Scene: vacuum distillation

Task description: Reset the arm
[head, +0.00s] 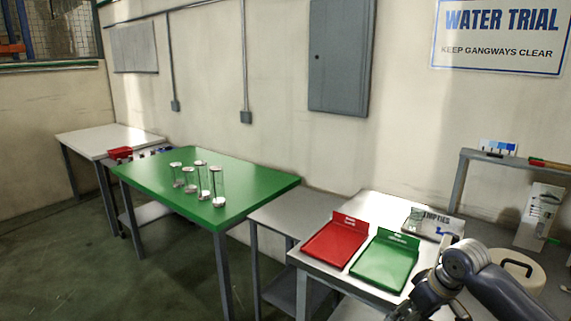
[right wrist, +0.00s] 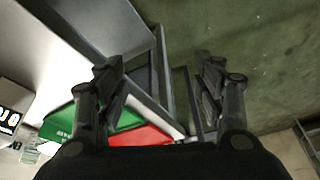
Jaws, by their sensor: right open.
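My right arm (head: 500,288) comes in from the lower right in the head view, bent near the front of the white table. Its gripper is cut off or unclear at the bottom edge there. In the right wrist view my right gripper (right wrist: 160,68) is open, its two fingers wide apart with nothing between them. Beyond the fingers are table legs and green floor. My left gripper is not in view.
A red tray (head: 335,242) and a green tray (head: 385,264) lie on the white table (head: 312,262) near my right arm. A small glass (head: 416,217) stands behind them. Several glass cylinders (head: 217,187) stand on the green table (head: 255,185). A pale round container (head: 517,268) is at right.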

